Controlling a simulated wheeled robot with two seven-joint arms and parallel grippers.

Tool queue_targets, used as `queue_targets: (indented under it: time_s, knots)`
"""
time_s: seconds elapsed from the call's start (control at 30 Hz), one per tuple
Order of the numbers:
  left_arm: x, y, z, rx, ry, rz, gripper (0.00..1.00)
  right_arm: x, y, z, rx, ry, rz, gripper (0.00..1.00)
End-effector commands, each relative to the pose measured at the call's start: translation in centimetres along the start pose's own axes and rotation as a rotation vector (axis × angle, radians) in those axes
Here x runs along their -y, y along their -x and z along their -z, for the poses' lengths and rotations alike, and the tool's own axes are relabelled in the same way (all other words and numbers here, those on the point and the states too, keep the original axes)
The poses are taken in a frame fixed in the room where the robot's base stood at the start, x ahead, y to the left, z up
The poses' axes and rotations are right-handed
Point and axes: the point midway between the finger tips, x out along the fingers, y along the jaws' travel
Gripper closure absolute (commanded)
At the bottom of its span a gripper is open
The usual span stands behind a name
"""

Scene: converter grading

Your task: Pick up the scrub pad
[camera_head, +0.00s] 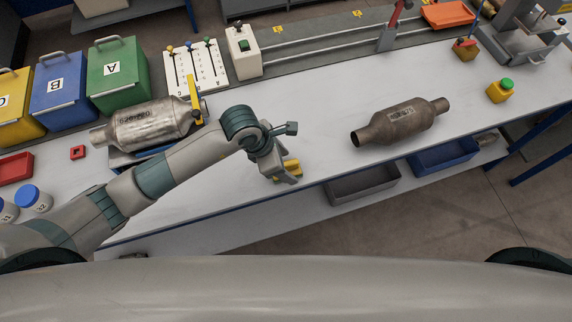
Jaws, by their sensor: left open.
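A small yellow block (292,165), which looks like the scrub pad, lies at the front edge of the white bench. It is partly hidden by my left gripper (284,176). The left gripper points down at the pad with its jaws open, and the fingers are close to the pad. I cannot tell whether they touch it. My right gripper is out of view.
A converter (402,122) lies on the bench to the right; another (150,124) lies at left near a yellow tool (195,98). Green (118,73), blue (59,95) and yellow (14,110) bins stand at the left. Bare bench surrounds the pad behind and right.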

Motion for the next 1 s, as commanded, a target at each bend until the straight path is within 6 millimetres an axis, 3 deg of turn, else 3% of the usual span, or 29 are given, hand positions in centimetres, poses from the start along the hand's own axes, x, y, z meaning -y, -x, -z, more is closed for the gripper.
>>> queue_targets:
  time_s: [0.5, 0.53, 0.7, 1.0]
  knots:
    - [-0.02, -0.36, 0.04, 0.0, -0.001, -0.001, 0.39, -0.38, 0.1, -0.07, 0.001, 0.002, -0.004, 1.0]
    - [-0.02, -0.36, 0.04, 0.0, -0.001, -0.001, 0.41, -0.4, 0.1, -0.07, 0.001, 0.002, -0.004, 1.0]
    - [-0.03, -0.35, 0.04, 0.0, -0.001, -0.001, 0.8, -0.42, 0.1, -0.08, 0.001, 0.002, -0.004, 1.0]
    - [-0.04, -0.31, 0.01, 0.0, -0.001, -0.001, 0.8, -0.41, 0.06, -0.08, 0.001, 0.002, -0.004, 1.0]
